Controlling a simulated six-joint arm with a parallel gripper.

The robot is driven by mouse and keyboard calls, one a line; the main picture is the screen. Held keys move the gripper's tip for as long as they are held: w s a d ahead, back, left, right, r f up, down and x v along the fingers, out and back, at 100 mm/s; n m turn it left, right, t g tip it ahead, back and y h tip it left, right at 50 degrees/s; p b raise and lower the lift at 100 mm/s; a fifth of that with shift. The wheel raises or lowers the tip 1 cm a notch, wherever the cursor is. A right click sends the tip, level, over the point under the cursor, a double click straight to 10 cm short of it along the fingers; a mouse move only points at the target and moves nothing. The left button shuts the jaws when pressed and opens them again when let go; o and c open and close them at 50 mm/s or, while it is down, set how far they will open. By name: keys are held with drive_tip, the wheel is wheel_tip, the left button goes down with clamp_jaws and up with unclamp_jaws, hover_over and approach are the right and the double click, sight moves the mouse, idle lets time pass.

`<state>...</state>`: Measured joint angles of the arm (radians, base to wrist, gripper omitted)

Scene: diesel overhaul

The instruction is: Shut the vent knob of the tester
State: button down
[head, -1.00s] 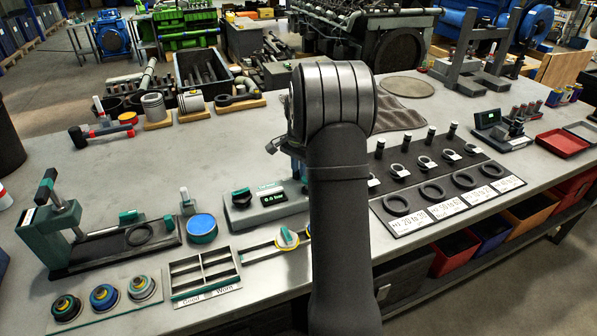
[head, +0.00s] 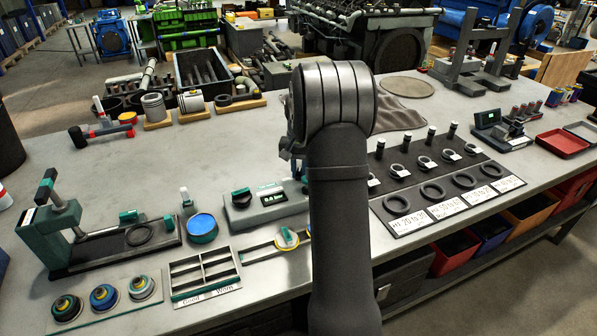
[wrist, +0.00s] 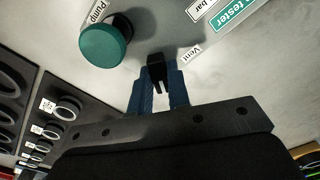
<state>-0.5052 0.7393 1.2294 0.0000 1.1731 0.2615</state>
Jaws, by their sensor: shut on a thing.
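The tester (head: 262,213) is a grey box with a small display on the bench, just left of my arm in the head view. In the wrist view its labels read "Vent" (wrist: 190,54) and "tester" (wrist: 238,14). The vent knob (wrist: 157,73) is a small black piece beside the "Vent" label. My gripper (wrist: 157,88) has its blue fingers shut on the vent knob, one on each side. A round green knob (wrist: 104,46) stands by the "Pump" label, to the left and apart from the fingers. My arm hides the gripper's grip in the head view.
A blue-topped round tin (head: 202,226) and a divided tray (head: 205,277) stand left of and in front of the tester. A black board with rings (head: 433,187) lies to the right. The bench behind the tester is mostly clear.

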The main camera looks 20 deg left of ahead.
drive_tip(key=n, duration=0.3)
idle(0.4)
drive_tip(key=n, duration=0.3)
drive_tip(key=c, duration=1.4)
unclamp_jaws()
drive_tip(key=shift+o, duration=0.2)
drive_tip(key=shift+r, duration=2.75)
